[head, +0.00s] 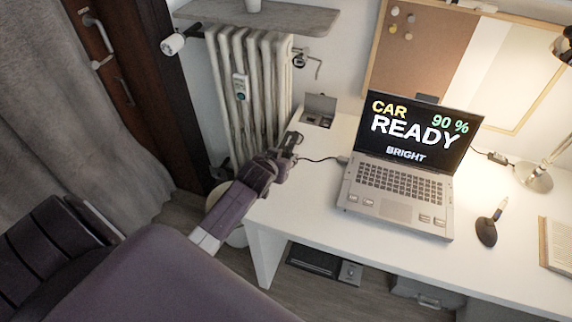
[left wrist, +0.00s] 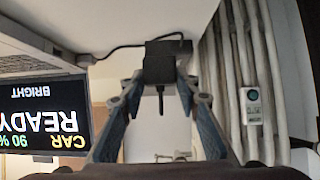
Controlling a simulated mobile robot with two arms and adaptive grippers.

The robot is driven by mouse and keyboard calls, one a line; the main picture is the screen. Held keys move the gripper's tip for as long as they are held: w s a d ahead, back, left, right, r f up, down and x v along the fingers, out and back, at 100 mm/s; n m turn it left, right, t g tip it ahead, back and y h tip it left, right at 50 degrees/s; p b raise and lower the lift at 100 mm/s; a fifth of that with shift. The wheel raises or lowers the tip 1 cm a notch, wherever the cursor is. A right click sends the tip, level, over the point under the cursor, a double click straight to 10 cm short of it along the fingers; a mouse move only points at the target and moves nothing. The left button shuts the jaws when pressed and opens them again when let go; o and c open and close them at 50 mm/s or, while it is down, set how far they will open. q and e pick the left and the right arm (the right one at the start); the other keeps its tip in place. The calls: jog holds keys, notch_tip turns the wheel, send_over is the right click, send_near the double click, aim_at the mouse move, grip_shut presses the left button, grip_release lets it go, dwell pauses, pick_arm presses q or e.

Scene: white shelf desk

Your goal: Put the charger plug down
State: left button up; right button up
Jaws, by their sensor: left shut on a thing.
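The charger plug (left wrist: 159,66) is a black block with a thin prong, between the two fingertips of my left gripper (left wrist: 160,85) in the left wrist view. In the head view my left gripper (head: 287,146) is shut on it near the desk's left edge, beside the radiator. The fingers hide much of the plug there, and I cannot tell whether it touches the desk. A black cable (head: 318,159) runs from the plug side to the open laptop (head: 398,165). The laptop screen reads "CAR READY 90 % BRIGHT". My right gripper is not in view.
A socket box (head: 319,108) with a raised lid stands at the desk's back left corner. The white desk (head: 300,205) is clear left of the laptop. A radiator (head: 250,85) stands left of the desk.

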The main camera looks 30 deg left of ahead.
pick_arm(q)
jog(key=shift+f, duration=1.9)
jog(key=shift+f, duration=0.1)
jog(key=o, duration=1.2)
jog(key=shift+c, duration=0.2)
jog(key=shift+s, duration=0.1)
jog(key=v, duration=1.2)
